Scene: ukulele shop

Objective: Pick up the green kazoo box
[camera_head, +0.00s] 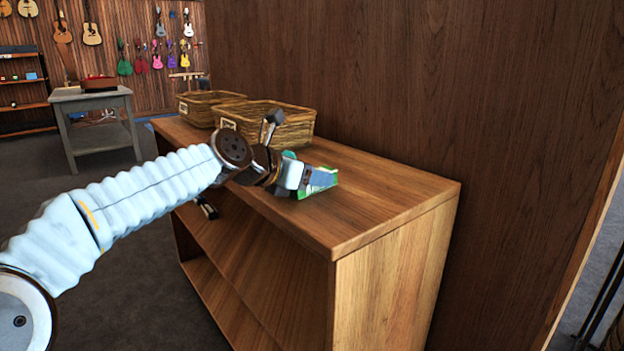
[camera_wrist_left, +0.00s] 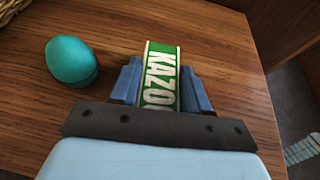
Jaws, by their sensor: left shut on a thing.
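The green kazoo box (camera_wrist_left: 160,75) shows between the two blue fingers of my left gripper (camera_wrist_left: 161,88) in the left wrist view. It is green with a white panel and the letters "KAZO"; its near end is hidden by the gripper. In the head view the left gripper (camera_head: 312,180) is low over the wooden shelf top, with green edges of the box (camera_head: 333,179) showing around it. The gripper is shut on the box. I cannot tell whether the box still touches the shelf top. My right gripper is not in view.
A teal egg-shaped object (camera_wrist_left: 71,61) lies on the shelf top (camera_head: 385,195), left of the box in the wrist view. Two wicker baskets (camera_head: 290,128) stand farther back. A tall wooden panel (camera_head: 400,80) rises behind the shelf. The shelf top's near right end is clear.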

